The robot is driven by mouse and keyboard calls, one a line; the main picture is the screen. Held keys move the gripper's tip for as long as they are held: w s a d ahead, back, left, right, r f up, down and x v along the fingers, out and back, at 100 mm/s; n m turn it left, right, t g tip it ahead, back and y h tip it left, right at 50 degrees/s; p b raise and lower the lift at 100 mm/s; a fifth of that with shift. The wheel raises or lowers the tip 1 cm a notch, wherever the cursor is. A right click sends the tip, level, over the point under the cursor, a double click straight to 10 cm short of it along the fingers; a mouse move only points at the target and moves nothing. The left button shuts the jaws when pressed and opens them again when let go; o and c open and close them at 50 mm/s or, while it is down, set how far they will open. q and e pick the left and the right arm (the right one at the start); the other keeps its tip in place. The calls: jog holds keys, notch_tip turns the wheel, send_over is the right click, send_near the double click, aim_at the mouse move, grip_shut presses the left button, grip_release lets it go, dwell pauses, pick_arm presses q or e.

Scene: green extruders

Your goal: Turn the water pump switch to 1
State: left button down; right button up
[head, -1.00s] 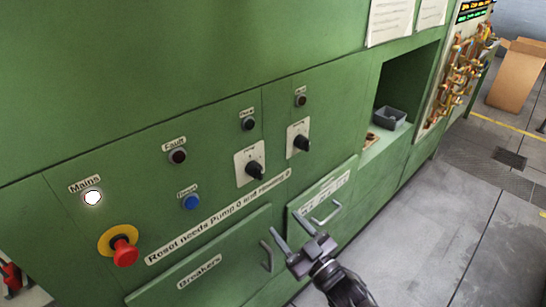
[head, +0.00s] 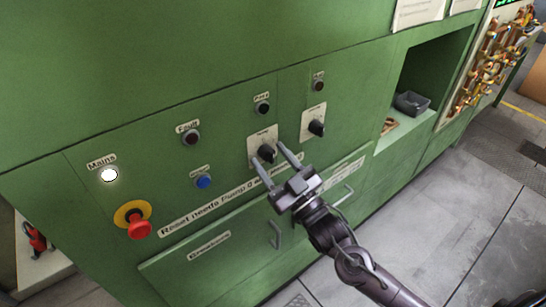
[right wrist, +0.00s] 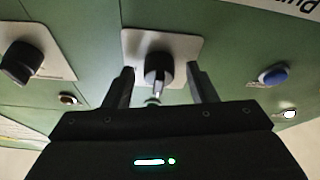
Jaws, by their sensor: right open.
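A black rotary switch (head: 267,153) on a white plate sits on the green panel, left of a second black rotary switch (head: 317,127). Their labels are too small to read, so I cannot tell by label which is the water pump switch. My right gripper (head: 269,156) is open, its two fingers pointing at the left switch. In the right wrist view, this switch's knob (right wrist: 158,68) shows between the open fingers (right wrist: 160,75), with gaps on both sides; its pale pointer mark faces the gripper. The second switch (right wrist: 20,62) is at the left there. My left gripper is out of view.
A blue button (head: 204,181), a red emergency knob (head: 139,229) on yellow and a lit Mains lamp (head: 109,174) are to the left. Drawer handles (head: 276,234) stick out below.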

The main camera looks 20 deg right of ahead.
jog(key=shift+c, duration=0.7)
jog(key=c, duration=0.8)
jog(key=shift+c, duration=0.2)
jog(key=shift+m+h, duration=0.4)
jog(key=shift+m, duration=0.7)
jog(key=m+h+p, duration=0.1)
jog(key=m, duration=0.2)
jog(key=m+h, duration=0.2)
jog(key=m, duration=0.1)
jog(key=shift+a+r+t+p, duration=0.15)
jog(key=shift+t+p, duration=0.2)
jog(key=shift+t, duration=0.05)
jog(key=m+h+p, duration=0.1)
jog(key=m+h, duration=0.1)
jog(key=m, duration=0.2)
jog(key=m+g+h+p, duration=0.1)
jog(key=m, duration=0.3)
jog(key=shift+s+a+r+h, duration=0.1)
jog(key=shift+a+h, duration=0.05)
jog(key=shift+h, duration=0.25)
jog(key=shift+m+p, duration=0.3)
jog(key=shift+p, duration=0.05)
